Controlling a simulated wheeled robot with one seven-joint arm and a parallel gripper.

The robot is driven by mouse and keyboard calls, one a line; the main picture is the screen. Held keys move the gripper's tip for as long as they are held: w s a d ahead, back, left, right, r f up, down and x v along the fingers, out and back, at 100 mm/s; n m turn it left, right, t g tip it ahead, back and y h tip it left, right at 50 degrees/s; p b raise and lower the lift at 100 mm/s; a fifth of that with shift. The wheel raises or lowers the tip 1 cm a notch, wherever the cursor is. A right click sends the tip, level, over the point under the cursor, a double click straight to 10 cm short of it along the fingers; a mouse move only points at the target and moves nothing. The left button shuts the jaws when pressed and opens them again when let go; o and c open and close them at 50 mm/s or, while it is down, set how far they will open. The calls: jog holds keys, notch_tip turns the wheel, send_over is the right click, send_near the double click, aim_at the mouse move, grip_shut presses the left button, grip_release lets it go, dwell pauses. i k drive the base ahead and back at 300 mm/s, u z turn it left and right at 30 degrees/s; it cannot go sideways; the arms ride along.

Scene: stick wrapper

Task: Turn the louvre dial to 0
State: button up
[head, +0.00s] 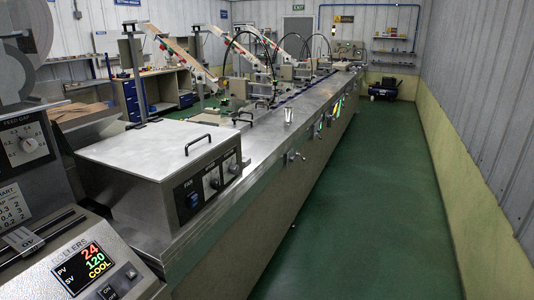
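A steel box (160,150) with a black handle on its lid stands on the long machine at the left. Its dark front panel (203,190) carries a blue switch (193,200) under a label that reads FAN. To the right of the switch are two dials, a nearer one (212,182) and a farther one (233,167). Their labels and pointer settings are too small to read, so I cannot tell which is the louvre dial or where it points. My gripper is not in view.
A rollers display (85,262) reads PV 24, SV 120, COOL at the lower left. A feed gap dial (28,144) is above it. The green floor aisle (370,200) right of the machine is clear up to the wall. A dark compressor (385,89) stands at its far end.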

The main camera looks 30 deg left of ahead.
aim_at(235, 169)
jog(key=i, duration=1.8)
jog(key=u, duration=3.7)
